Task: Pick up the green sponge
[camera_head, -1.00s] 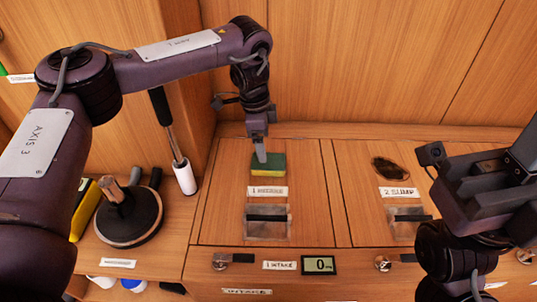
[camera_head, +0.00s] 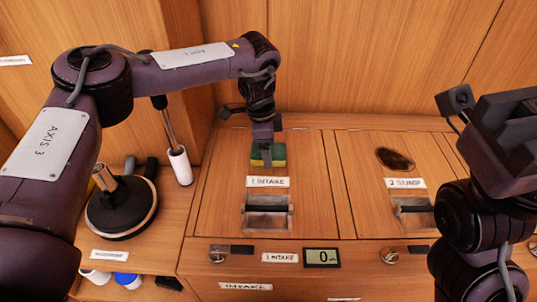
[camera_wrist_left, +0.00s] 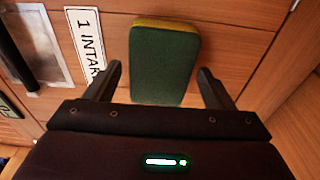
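The green sponge (camera_head: 268,154) has a dark green top and a yellow layer. It lies on the wooden lid behind the "1 INTAKE" label. My left gripper (camera_head: 266,147) is at the sponge and hides part of it in the head view. In the left wrist view the sponge (camera_wrist_left: 163,65) lies just beyond and between the two spread fingers of my left gripper (camera_wrist_left: 160,88). Gaps show on both sides, so it is not gripped. My right arm (camera_head: 485,200) is at the right; its fingertips are not clearly seen.
A recessed handle (camera_head: 267,213) is in front of the sponge. A dark oval opening (camera_head: 395,159) is in the "2 SUMP" lid. A round black tool (camera_head: 121,207) and a white-ended brush (camera_head: 180,166) stand at the left. A wooden wall (camera_head: 340,60) rises close behind.

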